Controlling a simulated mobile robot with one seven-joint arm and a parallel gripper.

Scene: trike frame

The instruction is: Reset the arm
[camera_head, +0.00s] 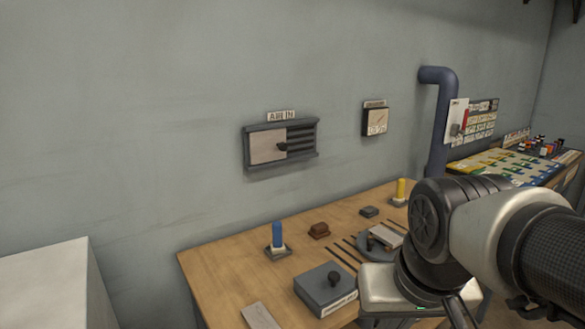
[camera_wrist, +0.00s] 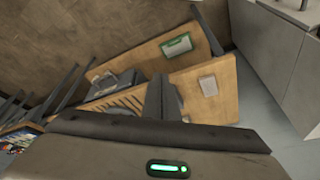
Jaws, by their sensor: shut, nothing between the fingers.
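My arm reaches in from the lower right of the head view, folded in front of the right part of a wooden workbench (camera_head: 215,262). My gripper (camera_wrist: 161,80) shows in the wrist view as a dark pair of fingers closed together, with nothing held. The wrist view is tilted, and the bench top (camera_wrist: 225,100) lies beyond the fingers. I cannot tell how far the fingertips are from it.
A grey box with a black knob (camera_head: 325,287), a blue peg (camera_head: 277,235), a brown block (camera_head: 319,230) and a yellow peg (camera_head: 400,189) stand on the bench. A vent panel (camera_head: 281,144) is on the wall. A blue pipe (camera_head: 440,120) rises behind. A white cabinet (camera_head: 45,285) stands left.

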